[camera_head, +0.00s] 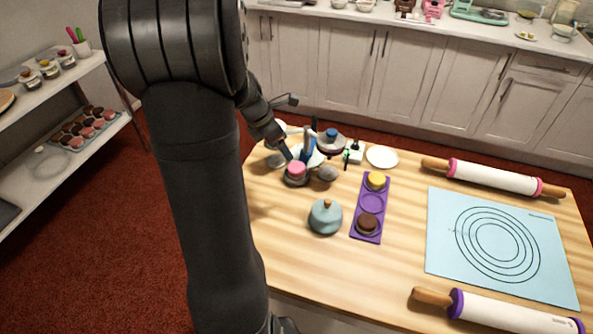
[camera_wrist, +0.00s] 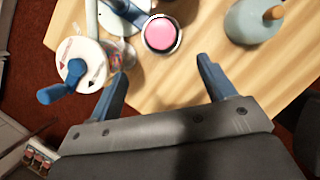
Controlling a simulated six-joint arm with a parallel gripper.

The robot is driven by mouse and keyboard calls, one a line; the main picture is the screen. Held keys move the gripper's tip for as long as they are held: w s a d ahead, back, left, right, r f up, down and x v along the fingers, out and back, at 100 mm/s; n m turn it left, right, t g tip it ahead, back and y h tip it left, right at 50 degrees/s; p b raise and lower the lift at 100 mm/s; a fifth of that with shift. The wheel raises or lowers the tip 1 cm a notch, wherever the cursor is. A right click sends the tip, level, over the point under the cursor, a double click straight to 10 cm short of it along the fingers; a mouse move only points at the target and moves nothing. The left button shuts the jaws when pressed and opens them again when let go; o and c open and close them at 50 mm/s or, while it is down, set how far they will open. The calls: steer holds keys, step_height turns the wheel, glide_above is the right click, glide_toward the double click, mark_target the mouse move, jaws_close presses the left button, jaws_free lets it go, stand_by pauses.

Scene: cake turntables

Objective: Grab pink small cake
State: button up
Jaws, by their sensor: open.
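The small pink cake (camera_head: 297,168) sits on a small dark round stand near the left part of the wooden table. It also shows in the wrist view (camera_wrist: 161,34), ahead of the fingers near the top middle. My gripper (camera_wrist: 162,85) is open and empty, with its two blue fingers spread apart. The cake lies beyond the fingertips, not between them. In the head view my gripper (camera_head: 296,152) is close by the cake, partly overlapping it in the picture.
A teal pot with a wooden knob (camera_head: 325,217) stands near the cake. A purple tray (camera_head: 372,203) holds a yellow cake (camera_head: 376,181) and a brown cake (camera_head: 368,224). A turntable with a blue knob (camera_wrist: 84,68) and clear glassware crowd the cake's left side. A blue mat (camera_head: 440,230) lies right.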

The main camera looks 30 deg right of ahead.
mark_target(295, 168)
steer(key=x, duration=1.2)
steer(key=shift+d+f, duration=0.15)
steer(key=shift+f, duration=0.2)
steer(key=c, duration=1.2)
steer(key=shift+o, duration=0.2)
steer(key=shift+r, duration=0.1)
